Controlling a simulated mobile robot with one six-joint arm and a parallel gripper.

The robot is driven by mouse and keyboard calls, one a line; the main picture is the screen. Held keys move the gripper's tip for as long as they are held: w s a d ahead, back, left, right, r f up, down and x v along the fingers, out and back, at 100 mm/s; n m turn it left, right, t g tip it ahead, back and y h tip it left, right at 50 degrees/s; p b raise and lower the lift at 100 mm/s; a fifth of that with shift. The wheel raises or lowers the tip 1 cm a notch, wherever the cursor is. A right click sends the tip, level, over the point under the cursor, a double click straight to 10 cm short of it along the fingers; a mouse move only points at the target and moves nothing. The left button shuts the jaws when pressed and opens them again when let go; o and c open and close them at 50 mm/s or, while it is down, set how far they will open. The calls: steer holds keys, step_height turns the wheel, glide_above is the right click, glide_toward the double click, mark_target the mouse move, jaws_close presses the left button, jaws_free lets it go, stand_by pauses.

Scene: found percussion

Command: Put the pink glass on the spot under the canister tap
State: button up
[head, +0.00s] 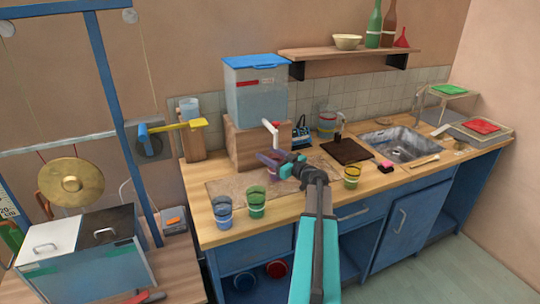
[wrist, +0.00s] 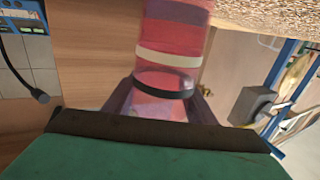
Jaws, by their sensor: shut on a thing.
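The pink glass (wrist: 176,30), with a white band and a black band, is between the fingers of my gripper (wrist: 160,102) in the wrist view. In the head view my gripper (head: 272,160) is shut on it, and the glass (head: 273,173) shows only in part. The canister (head: 256,98) is a clear grey box with a blue lid on a wooden block. Its white tap (head: 270,128) sticks out at the front, just above my gripper. The spot under the tap is hidden by my gripper and the glass. I cannot tell whether the glass touches the mat.
A speckled brown mat (head: 223,187) lies before the wooden block (head: 240,148). A blue glass (head: 222,211) and a green glass (head: 256,202) stand at the counter's front left. A yellow glass (head: 351,176) stands right of my arm. A small blue device (head: 301,133) is right of the block.

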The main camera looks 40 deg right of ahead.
steer(key=shift+f, duration=0.2)
steer(key=shift+f, duration=0.1)
steer(key=o, duration=1.6)
steer(key=shift+f, duration=0.1)
steer(key=s+b, duration=0.2)
steer(key=s, duration=1)
steer(key=shift+s, duration=0.1)
